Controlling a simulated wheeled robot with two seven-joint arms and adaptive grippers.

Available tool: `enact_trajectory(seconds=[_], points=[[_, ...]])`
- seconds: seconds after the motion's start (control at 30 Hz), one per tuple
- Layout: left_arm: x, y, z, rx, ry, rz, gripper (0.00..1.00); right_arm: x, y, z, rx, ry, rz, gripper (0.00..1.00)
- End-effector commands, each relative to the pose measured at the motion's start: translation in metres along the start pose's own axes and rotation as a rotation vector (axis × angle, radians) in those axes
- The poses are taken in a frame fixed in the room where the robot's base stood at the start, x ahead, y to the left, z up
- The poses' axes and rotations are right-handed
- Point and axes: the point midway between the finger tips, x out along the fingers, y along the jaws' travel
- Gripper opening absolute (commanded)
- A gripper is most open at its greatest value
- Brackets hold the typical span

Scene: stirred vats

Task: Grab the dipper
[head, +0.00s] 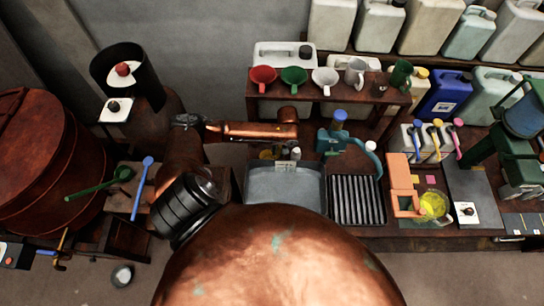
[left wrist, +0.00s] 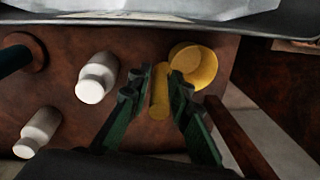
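The yellow dipper (left wrist: 195,66) shows in the left wrist view as a round cup with a short yellow handle (left wrist: 158,92), on a dark wooden surface. In the head view a small part of the yellow dipper (head: 266,154) shows behind the grey basin, beneath my left arm. My left gripper (left wrist: 156,88) has green fingers, open, one on each side of the handle. Gaps show beside the handle, and the cup lies by the right finger. In the head view my left gripper (head: 282,147) is mostly hidden under the copper arm link. My right gripper is not in view.
Two white bottles (left wrist: 97,78) (left wrist: 38,132) stand left of the left gripper. A grey basin (head: 285,187) and a ribbed black rack (head: 357,200) are in front. A teal fixture (head: 340,143) stands to the right. Funnels (head: 293,76) sit on a raised shelf behind.

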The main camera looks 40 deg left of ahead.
Motion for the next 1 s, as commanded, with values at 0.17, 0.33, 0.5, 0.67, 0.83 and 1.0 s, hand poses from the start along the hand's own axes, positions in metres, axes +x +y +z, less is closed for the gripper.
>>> enact_trajectory(seconds=[0.17, 0.33, 0.5, 0.67, 0.83, 1.0], points=[[0.000, 0.000, 0.000, 0.000, 0.000, 0.000, 0.05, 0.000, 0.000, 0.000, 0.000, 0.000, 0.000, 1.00], [0.000, 0.000, 0.000, 0.000, 0.000, 0.000, 0.00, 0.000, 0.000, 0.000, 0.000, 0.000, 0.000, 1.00], [-0.001, 0.000, 0.000, 0.000, 0.001, 0.000, 0.00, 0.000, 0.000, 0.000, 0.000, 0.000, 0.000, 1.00], [-0.001, 0.000, 0.000, 0.000, 0.001, 0.000, 0.00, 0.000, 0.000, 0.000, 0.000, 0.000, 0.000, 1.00], [-0.014, -0.001, -0.001, 0.000, 0.001, 0.001, 0.00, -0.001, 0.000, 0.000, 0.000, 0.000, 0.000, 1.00], [-0.046, -0.005, -0.001, 0.001, 0.002, 0.001, 0.00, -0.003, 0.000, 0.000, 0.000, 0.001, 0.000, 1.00]])
